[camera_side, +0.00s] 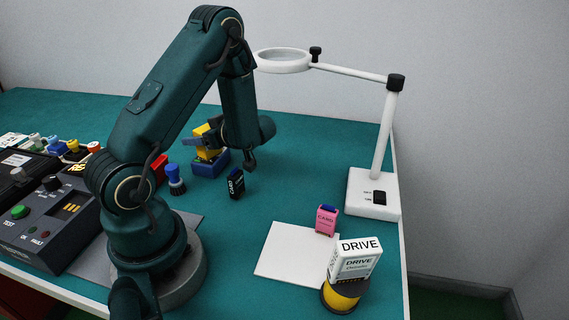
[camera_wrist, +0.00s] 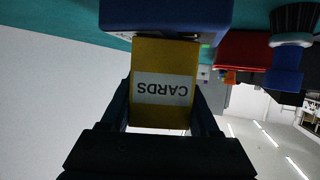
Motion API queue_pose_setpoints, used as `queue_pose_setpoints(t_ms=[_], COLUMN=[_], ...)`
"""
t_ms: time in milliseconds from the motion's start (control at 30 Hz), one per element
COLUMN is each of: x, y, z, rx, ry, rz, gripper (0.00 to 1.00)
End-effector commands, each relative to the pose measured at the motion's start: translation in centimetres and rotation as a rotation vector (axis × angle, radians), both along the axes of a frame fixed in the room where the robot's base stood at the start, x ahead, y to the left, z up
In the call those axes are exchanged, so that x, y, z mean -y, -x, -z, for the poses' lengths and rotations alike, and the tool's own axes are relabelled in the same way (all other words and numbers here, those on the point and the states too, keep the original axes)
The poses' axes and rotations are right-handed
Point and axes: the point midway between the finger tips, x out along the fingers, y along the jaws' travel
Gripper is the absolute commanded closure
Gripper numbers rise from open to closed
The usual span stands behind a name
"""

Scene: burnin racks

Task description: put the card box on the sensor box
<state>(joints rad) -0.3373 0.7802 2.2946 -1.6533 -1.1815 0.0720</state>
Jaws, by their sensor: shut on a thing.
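My gripper (camera_wrist: 163,92) is shut on a yellow card box (camera_wrist: 165,55), with one finger on each side. The box's white label reads CARDS, upside down in the wrist view. In the side view the yellow card box (camera_side: 207,153) is partly hidden by my arm. It is right at the top of a blue box (camera_side: 211,166), which looks like the sensor box; I see no label on it. In the wrist view the blue box (camera_wrist: 165,14) borders the card box's edge. I cannot tell whether they touch or a small gap remains.
A blue brush (camera_side: 175,180), a red box (camera_side: 160,168) and a black box (camera_side: 236,184) stand nearby. A pink box (camera_side: 326,221) is by a white sheet (camera_side: 285,255). A white DRIVE box (camera_side: 355,260) sits on a yellow-black round thing (camera_side: 342,295). A lamp (camera_side: 373,194) stands right.

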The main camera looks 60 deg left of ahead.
Motion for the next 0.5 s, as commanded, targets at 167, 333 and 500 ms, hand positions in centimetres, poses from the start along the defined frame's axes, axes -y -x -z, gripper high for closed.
queue_pose_setpoints(t_ms=[167, 333, 500], x=[0.00, 0.00, 0.00], y=[0.01, 0.00, 0.00], z=[0.27, 0.26, 0.25], rx=[-0.002, 0.000, 0.000], ry=[0.000, 0.000, 0.000], rz=[-0.001, 0.000, 0.000], gripper=[0.95, 0.08, 0.08])
